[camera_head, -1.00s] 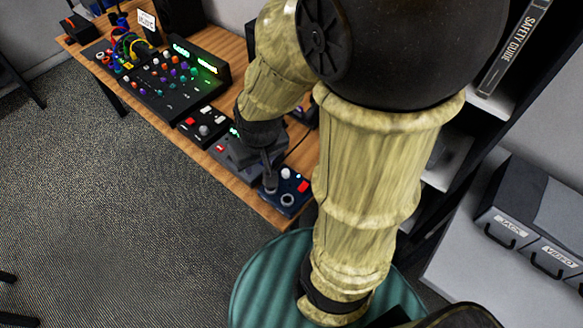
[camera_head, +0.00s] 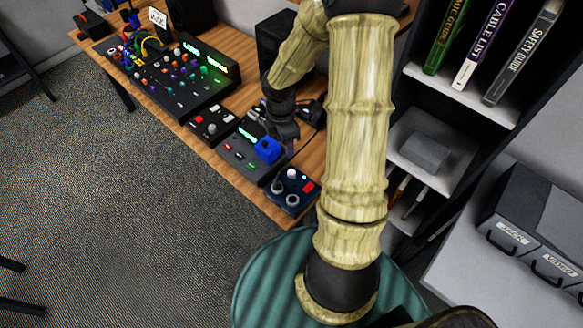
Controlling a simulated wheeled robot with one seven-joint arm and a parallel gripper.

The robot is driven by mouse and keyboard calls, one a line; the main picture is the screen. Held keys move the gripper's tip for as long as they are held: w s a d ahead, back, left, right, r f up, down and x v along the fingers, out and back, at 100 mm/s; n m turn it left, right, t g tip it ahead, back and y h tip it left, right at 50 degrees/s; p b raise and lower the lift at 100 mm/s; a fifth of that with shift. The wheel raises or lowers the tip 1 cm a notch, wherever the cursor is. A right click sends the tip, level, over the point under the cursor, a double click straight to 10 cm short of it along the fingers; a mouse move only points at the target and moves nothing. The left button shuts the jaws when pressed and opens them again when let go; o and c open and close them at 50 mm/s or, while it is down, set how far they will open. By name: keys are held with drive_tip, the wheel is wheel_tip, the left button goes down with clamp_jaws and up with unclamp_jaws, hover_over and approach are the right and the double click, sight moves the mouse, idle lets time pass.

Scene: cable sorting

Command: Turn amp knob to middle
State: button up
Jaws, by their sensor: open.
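My gripper (camera_head: 289,140) is dark and hangs over the right part of the bench. It is open, with nothing seen between its fingers. It is just behind and right of a bright blue block-shaped part (camera_head: 267,150) on a dark box (camera_head: 240,153) with a green display. I cannot tell if they touch. A dark blue unit (camera_head: 291,191) with round grey knobs, a red button and a white cap lies at the bench's near end, in front of my gripper. No label shows which unit is the amp, and the knob pointers are too small to read.
A small box (camera_head: 211,125) with a pale knob and a larger mixer (camera_head: 175,75) with many knobs and green displays fill the bench (camera_head: 270,213) to the left. A black speaker-like box (camera_head: 276,42) stands behind. A bookshelf (camera_head: 455,88) stands at the right.

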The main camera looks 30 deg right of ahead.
sight(292, 172)
drive_tip(key=w+d+f+n, duration=0.1)
drive_tip(key=d+f+n, duration=0.1)
drive_tip(key=n, duration=0.1)
drive_tip(key=w+d+f+n, duration=0.1)
drive_tip(key=shift+w+d, duration=0.3)
wheel_tip(292, 172, down, 17)
drive_tip(key=shift+f, duration=0.15)
idle(0.4)
drive_tip(key=c, duration=1)
